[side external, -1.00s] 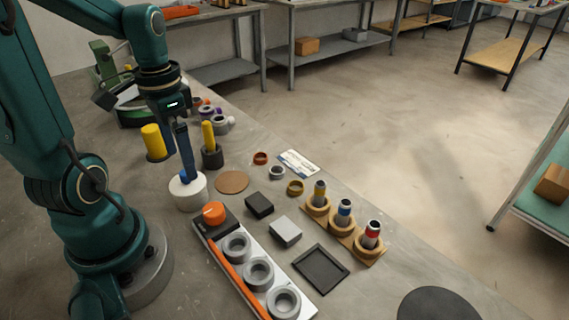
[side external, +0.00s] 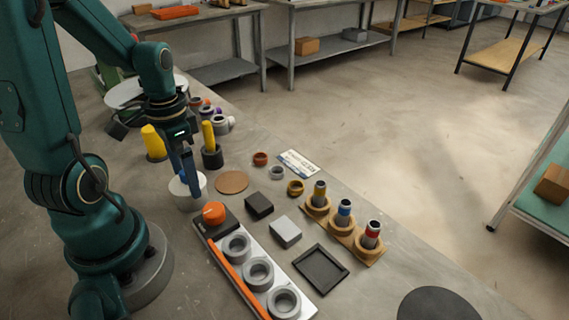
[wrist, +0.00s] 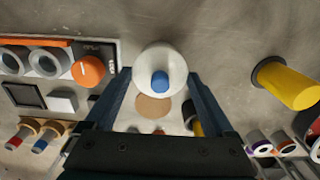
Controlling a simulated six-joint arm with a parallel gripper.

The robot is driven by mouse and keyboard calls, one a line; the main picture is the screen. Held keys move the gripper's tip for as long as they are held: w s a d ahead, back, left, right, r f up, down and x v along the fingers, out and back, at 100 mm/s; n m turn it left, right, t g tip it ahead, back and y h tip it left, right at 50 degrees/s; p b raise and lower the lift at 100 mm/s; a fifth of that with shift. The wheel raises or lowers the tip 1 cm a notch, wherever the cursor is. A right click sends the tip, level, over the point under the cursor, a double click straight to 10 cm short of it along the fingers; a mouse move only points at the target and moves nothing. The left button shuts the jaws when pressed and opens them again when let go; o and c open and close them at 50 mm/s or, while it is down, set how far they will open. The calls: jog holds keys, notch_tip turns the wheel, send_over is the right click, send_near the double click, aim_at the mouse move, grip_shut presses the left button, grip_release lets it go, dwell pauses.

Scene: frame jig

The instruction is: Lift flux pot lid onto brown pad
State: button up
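The flux pot (side external: 186,203) is a squat white cylinder left of the round brown pad (side external: 232,182). Its white lid (wrist: 160,58), with a blue knob (wrist: 160,82), sits on top in the wrist view. My gripper (wrist: 159,76) is open, with a blue finger on each side of the knob and visible gaps between. In the side view my gripper (side external: 189,182) is down at the pot top, and its fingers hide the knob and part of the lid. The brown pad (wrist: 153,107) is bare and also shows between the fingers in the wrist view.
A black block (side external: 259,205) and grey block (side external: 286,231) lie right of the pad. An orange knob (side external: 214,213) on a long fixture stands close in front of the pot. Yellow-handled tools (side external: 153,142) (side external: 208,136) stand behind.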

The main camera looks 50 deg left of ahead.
jog(key=shift+r, duration=0.15)
notch_tip(320, 180, up, 11)
dwell(0.9)
send_over(231, 182)
notch_tip(231, 182, down, 9)
jog(key=shift+r, duration=0.1)
jog(key=shift+w+f, duration=0.1)
jog(key=shift+f, duration=2.4)
jog(key=shift+f, duration=0.15)
jog(key=shift+f, duration=0.35)
